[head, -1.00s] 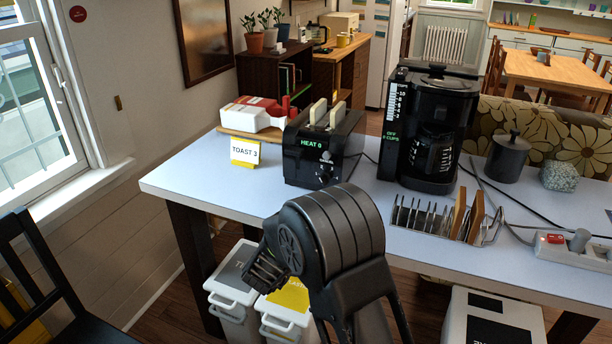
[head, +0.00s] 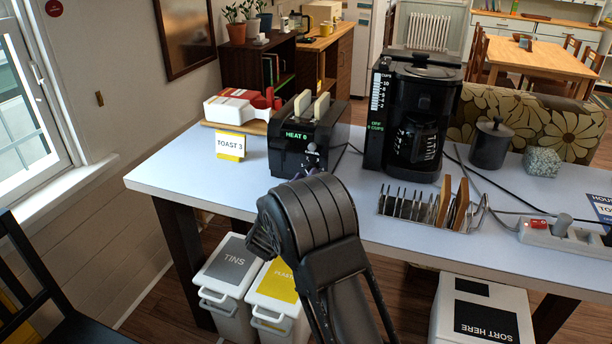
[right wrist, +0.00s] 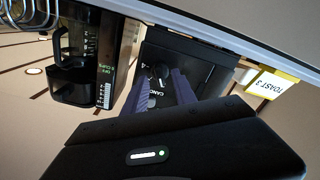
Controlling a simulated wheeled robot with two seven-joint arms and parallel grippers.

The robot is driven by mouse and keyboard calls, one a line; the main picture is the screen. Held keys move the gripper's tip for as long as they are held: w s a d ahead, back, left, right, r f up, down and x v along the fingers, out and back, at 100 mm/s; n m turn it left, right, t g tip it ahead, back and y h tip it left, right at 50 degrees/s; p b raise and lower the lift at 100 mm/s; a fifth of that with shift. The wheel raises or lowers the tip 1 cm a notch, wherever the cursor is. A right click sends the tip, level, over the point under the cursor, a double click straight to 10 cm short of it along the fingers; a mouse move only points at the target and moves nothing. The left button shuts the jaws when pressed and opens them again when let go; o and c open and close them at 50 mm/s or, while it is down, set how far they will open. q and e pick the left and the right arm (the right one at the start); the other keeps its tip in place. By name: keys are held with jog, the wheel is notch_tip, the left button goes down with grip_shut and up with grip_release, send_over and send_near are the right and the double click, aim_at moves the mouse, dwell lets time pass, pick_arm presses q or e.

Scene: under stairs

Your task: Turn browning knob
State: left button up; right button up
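The black toaster (head: 293,150) stands on the white table with two pale bread slices in its top. Its green display reads HEAT 0. The browning knob (head: 312,149) on its front is small and partly hidden in the head view. In the right wrist view the knob (right wrist: 161,71) is dark with a light mark. My right gripper (right wrist: 162,76) points at the toaster front, its two purple fingers apart on either side of the knob; whether they touch it I cannot tell. In the head view my right arm hides most of this gripper. My left gripper is out of view.
A card reading TOAST 3 (head: 231,147) stands left of the toaster. A black coffee maker (head: 413,110) and a toast rack (head: 411,206) stand to the right. A board with a red and white item (head: 240,106) lies behind. The front-left table top is clear.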

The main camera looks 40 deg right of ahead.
jog(key=shift+w+d, duration=0.3)
jog(key=shift+d, duration=0.15)
jog(key=shift+c, duration=0.2)
grip_shut()
